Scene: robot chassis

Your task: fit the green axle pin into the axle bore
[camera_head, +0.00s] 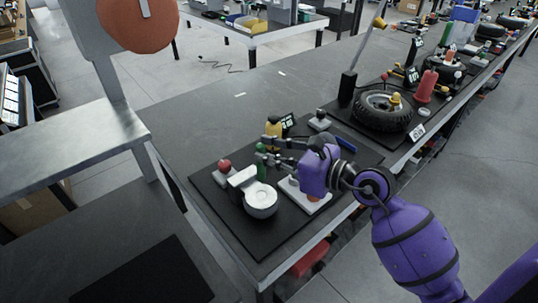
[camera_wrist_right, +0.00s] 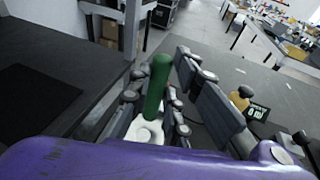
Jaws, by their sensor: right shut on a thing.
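The green axle pin (camera_head: 262,172) stands roughly upright between the fingers of my right gripper (camera_head: 264,158), which is shut on it. In the right wrist view the pin (camera_wrist_right: 157,84) shows between the two finger pads, with its lower end close to a white ring-shaped part (camera_wrist_right: 146,131). In the head view a white round part (camera_head: 260,205) sits on the black mat just in front of the pin, beside a white upright block (camera_head: 242,177). I cannot tell whether the pin tip touches the ring or sits in its bore. My left gripper is out of view.
The black mat (camera_head: 265,243) also holds a red-topped part (camera_head: 224,166), a yellow part (camera_head: 272,127) and a white plate (camera_head: 312,207) under my right gripper. A tyre (camera_head: 383,112) lies on another mat farther right. The bench left of the mat is clear.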

